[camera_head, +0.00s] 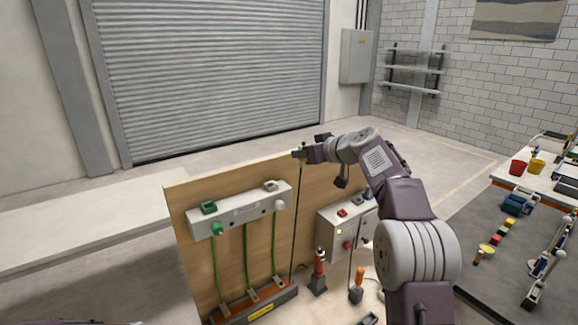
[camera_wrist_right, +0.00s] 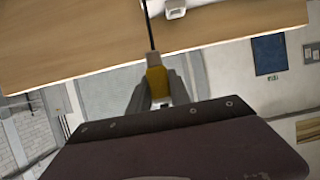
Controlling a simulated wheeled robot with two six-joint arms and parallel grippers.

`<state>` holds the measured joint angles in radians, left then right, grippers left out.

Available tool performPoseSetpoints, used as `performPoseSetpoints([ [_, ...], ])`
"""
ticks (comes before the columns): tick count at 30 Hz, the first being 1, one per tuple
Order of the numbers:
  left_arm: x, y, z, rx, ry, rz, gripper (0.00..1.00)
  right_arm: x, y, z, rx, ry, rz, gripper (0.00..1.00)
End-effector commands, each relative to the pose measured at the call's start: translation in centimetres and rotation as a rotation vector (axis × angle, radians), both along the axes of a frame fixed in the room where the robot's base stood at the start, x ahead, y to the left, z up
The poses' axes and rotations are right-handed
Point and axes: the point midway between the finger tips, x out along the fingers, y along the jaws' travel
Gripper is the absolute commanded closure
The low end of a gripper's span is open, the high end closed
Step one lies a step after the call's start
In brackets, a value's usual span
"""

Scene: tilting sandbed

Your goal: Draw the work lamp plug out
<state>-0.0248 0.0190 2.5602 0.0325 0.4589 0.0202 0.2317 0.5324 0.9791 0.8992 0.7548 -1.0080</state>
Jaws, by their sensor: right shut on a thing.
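My right gripper (camera_head: 301,154) is shut on a yellow plug with a black cord, at the top edge of the wooden board (camera_head: 180,230). The yellow plug (camera_wrist_right: 157,82) sits between the two fingers in the right wrist view. Its black cord (camera_head: 296,225) hangs down in front of the board to the orange-edged base strip (camera_head: 262,304). The plug is apart from the white socket strip (camera_head: 240,209), which lies lower and to the left. No label naming the work lamp is readable on the plug. My left gripper is out of view.
A grey control box (camera_head: 340,229) is on the board's right. A red-and-black object (camera_head: 319,270) and an orange-handled tool (camera_head: 358,284) stand in front. Open floor lies behind the board.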

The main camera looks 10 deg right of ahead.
Motion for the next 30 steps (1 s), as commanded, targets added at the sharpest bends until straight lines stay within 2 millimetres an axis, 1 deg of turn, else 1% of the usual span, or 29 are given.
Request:
performPoseSetpoints([
  [7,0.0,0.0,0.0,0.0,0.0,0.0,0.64,-0.4,-0.3,0.6,0.0,0.0,0.001,1.0],
  [15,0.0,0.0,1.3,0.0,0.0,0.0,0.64,-0.3,-0.3,2.0,-0.001,-0.001,0.002,1.0],
  [25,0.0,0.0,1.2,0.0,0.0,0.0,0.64,-0.3,-0.3,2.1,-0.001,0.0,0.001,1.0],
  [30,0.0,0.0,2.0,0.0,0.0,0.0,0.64,-0.3,-0.3,2.9,-0.001,0.0,0.001,1.0],
])
